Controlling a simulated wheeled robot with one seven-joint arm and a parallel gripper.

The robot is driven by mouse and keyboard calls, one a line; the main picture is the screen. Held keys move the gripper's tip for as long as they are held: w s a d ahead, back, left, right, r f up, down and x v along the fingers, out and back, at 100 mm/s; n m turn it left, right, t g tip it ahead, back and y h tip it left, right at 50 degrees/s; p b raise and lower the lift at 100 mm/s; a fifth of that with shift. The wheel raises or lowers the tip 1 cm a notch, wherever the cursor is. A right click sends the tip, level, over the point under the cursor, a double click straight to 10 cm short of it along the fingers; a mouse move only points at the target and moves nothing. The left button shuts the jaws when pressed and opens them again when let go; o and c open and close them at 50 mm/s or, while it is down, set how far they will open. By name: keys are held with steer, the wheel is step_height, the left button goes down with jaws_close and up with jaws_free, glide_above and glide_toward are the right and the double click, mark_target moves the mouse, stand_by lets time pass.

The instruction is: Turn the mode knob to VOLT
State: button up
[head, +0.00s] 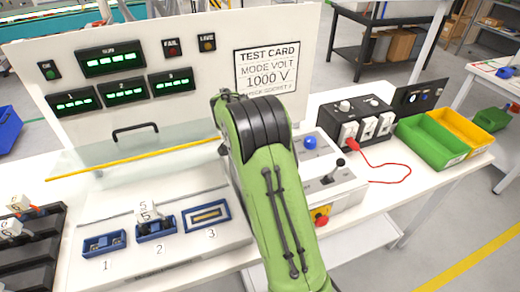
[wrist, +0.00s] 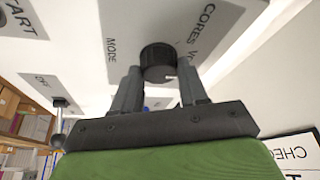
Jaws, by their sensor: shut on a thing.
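The mode knob (wrist: 158,56) is a dark ribbed round knob on a light panel in the wrist view. The word MODE is printed to its left, and CORES with a partly cut-off V word to its right. A small pale mark shows at the knob's lower right edge. My gripper (wrist: 160,74) has one finger on each side of the knob and is shut on it. In the head view my green arm hides the knob and the gripper. The test card (head: 267,67) reads MODE VOLT, 1000 V.
A toggle lever (wrist: 60,103) near OFF stands left of my gripper in the wrist view. In the head view, a control box with a blue button (head: 310,142) and a joystick lever (head: 337,170) stands right of my arm. A tilted clear guard (head: 140,155) is at left.

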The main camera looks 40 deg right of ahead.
stand_by(0.3)
steer(key=o, duration=1.1)
steer(key=shift+c, duration=0.2)
steer(key=w+p+v, duration=0.1)
steer(key=p+v, duration=0.2)
steer(key=v, duration=1.2)
steer(key=shift+s+a+r+p, duration=0.2)
steer(key=shift+s+r+p, duration=0.1)
steer(key=shift+s+r, duration=0.1)
